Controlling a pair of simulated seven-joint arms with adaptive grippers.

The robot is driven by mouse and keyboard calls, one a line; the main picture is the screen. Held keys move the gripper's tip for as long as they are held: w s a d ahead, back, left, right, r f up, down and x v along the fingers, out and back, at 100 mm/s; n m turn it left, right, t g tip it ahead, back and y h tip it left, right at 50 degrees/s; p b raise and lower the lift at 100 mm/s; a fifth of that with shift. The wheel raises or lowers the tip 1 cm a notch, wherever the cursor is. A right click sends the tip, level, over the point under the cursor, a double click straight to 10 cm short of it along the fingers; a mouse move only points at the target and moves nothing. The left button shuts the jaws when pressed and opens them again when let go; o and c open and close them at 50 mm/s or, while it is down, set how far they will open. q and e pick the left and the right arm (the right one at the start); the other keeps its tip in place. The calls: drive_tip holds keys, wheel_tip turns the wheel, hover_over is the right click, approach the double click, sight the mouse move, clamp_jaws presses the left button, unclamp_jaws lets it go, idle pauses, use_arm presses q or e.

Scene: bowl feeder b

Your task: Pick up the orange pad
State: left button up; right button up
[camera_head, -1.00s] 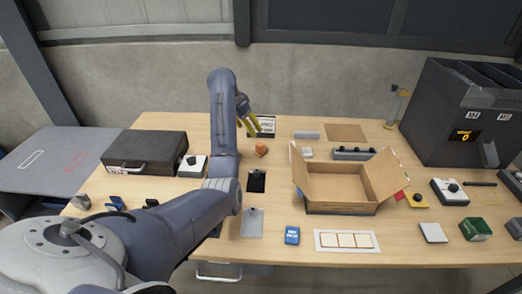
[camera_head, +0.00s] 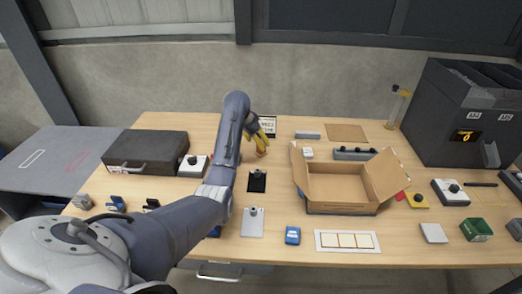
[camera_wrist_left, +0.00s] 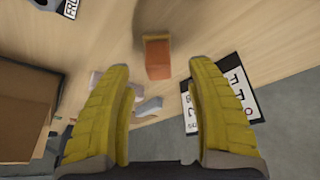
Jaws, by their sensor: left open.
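The orange pad (camera_head: 262,154) is a small orange block on the wooden table, mostly hidden behind my left gripper in the head view. In the left wrist view the orange pad (camera_wrist_left: 157,60) lies between the lines of the two yellow fingers, just beyond their tips. My left gripper (camera_head: 262,142) is open and empty, close above the pad; its spread fingers also show in the left wrist view (camera_wrist_left: 158,85). I cannot tell whether a finger touches the pad. My right gripper is not in view.
A white printed sign (camera_head: 267,124) stands close behind the pad. An open cardboard box (camera_head: 340,208) is to the right, and a black clipboard-like plate (camera_head: 257,182) is in front. A dark case (camera_head: 147,148) lies to the left. The table's back left is clear.

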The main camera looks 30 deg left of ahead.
use_arm(q)
drive_tip(key=shift+x, duration=2.65)
drive_tip(key=shift+s, duration=0.15)
clamp_jaws()
